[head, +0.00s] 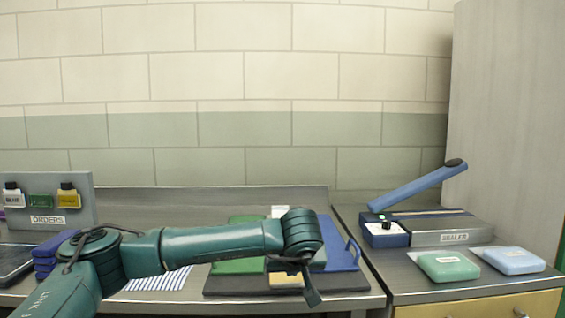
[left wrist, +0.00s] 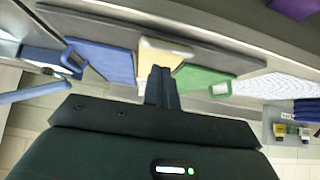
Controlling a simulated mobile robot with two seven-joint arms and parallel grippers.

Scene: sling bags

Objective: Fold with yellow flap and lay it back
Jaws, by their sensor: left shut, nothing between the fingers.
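A sling bag lies on a dark mat (head: 222,287) on the bench. Its green flap (head: 238,267) is at the left and its blue flap (head: 342,240) at the right, with a blue loop at the edge. A yellow flap (head: 284,283) shows at the front middle, partly behind my arm; in the left wrist view the pale yellow piece (left wrist: 165,48) lies between the blue flap (left wrist: 107,60) and the green flap (left wrist: 198,80). My left gripper (left wrist: 160,70) is shut and empty over the yellow piece's edge; contact is unclear. My right gripper is out of view.
A sealer (head: 445,228) with a raised blue lever stands on the right bench, beside green (head: 446,265) and blue (head: 514,260) folded packs. Blue stacked pieces (head: 52,250), striped cloth (head: 160,280) and an orders board (head: 50,200) are at left.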

